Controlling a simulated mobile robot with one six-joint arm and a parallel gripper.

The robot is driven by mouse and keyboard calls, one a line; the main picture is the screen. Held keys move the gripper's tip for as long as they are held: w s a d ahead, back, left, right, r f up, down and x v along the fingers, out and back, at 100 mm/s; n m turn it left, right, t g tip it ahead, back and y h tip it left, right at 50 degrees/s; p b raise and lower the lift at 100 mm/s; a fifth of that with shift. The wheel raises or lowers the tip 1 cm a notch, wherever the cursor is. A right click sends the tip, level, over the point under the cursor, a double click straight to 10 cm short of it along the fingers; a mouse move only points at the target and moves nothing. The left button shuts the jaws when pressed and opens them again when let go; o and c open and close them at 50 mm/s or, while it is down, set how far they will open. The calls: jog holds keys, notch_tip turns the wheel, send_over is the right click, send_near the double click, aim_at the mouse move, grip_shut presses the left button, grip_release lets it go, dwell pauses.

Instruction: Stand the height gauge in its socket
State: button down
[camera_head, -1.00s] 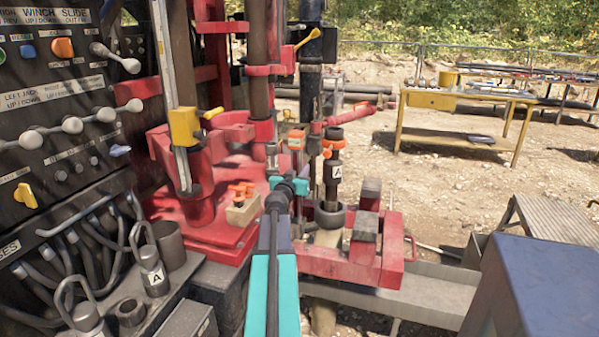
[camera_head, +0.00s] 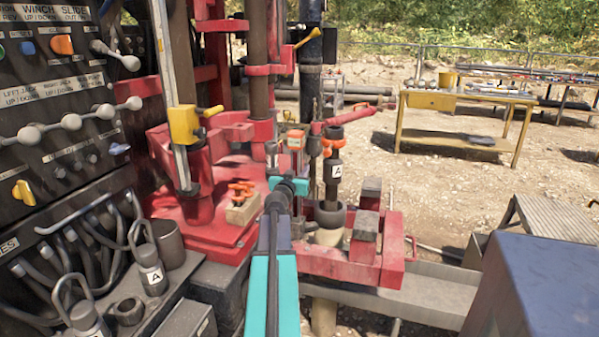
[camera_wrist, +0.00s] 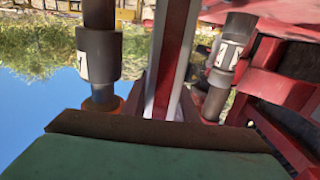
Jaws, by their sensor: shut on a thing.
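My gripper (camera_head: 298,186), with teal and dark parts, is at the middle of the head view, in front of the red rig. Its jaws are largely hidden by my own wrist. In the wrist view, a straight post with pale edges and a dark red face (camera_wrist: 172,60) stands centrally beyond the brown edge and green part in the foreground. I take this post to be the height gauge, held by my gripper, but its lower end is hidden. I cannot make out the gauge or its socket for certain in the head view.
A grey tool marked A (camera_head: 336,170) stands over a dark ring (camera_head: 330,216) close right of my gripper. The red rig base (camera_head: 225,235) and a wooden block with orange pieces (camera_head: 241,208) lie left. A control panel (camera_head: 55,110) is far left; a yellow bench (camera_head: 455,140) stands back right.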

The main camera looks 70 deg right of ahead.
jog(key=c, duration=1.3)
grip_release()
jog(key=shift+c, duration=0.2)
jog(key=shift+f, duration=0.15)
jog(key=shift+a, duration=0.1)
jog(key=a+b, duration=0.4)
jog(key=a, duration=0.7)
jog(key=shift+s+a, duration=0.25)
jog(key=shift+s, duration=0.15)
jog(key=shift+a+b, duration=0.3)
jog(key=shift+b, duration=0.6)
jog(key=shift+a+b, duration=0.4)
jog(key=shift+b, duration=0.5)
